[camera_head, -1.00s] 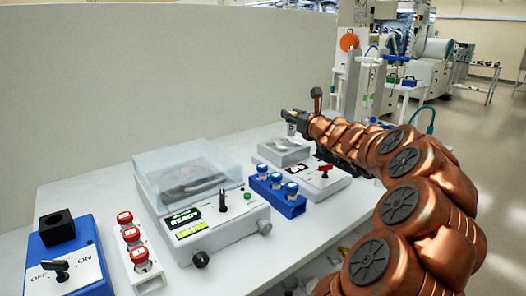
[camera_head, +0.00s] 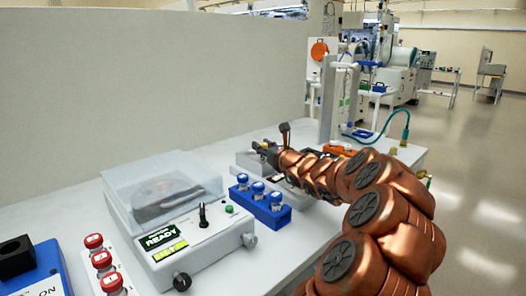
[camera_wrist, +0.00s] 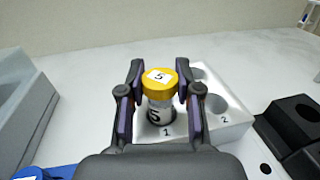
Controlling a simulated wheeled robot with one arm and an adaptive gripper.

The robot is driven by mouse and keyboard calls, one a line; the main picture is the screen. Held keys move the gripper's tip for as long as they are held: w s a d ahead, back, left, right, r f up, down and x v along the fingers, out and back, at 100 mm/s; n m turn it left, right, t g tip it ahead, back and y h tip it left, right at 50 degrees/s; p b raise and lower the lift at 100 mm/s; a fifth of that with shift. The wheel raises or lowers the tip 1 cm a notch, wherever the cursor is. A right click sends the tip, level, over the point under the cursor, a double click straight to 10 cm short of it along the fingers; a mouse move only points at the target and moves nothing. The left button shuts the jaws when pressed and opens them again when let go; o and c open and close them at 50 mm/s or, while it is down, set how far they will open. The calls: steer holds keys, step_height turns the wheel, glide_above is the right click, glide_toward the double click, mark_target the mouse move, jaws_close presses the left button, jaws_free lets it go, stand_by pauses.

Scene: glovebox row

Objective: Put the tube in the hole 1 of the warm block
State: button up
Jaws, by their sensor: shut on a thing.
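A tube (camera_wrist: 158,112) with a yellow cap marked 5 stands upright between my gripper's fingers in the wrist view. My gripper (camera_wrist: 160,95) is shut on it. The tube is at hole 1 of the white warm block (camera_wrist: 238,119), just behind the printed 1. Its lower end is hidden, so I cannot tell how deep it sits. Hole 2 (camera_wrist: 215,104) is open and empty to the right. In the head view my gripper (camera_head: 264,150) is low over the block, whose visible part (camera_head: 246,161) is largely hidden by my arm.
A blue rack (camera_head: 262,209) with several blue-capped tubes stands in front of the block. A lidded machine (camera_head: 168,240) reading READY is to the left. A white rack with red-capped tubes (camera_head: 103,262) and a blue switch box (camera_head: 45,270) are farther left.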

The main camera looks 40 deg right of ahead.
steer(key=shift+f, duration=0.4)
steer(key=o, duration=1)
steer(key=shift+f, duration=0.1)
steer(key=shift+s+r, duration=0.1)
steer(key=shift+r, duration=0.1)
steer(key=v, duration=1.2)
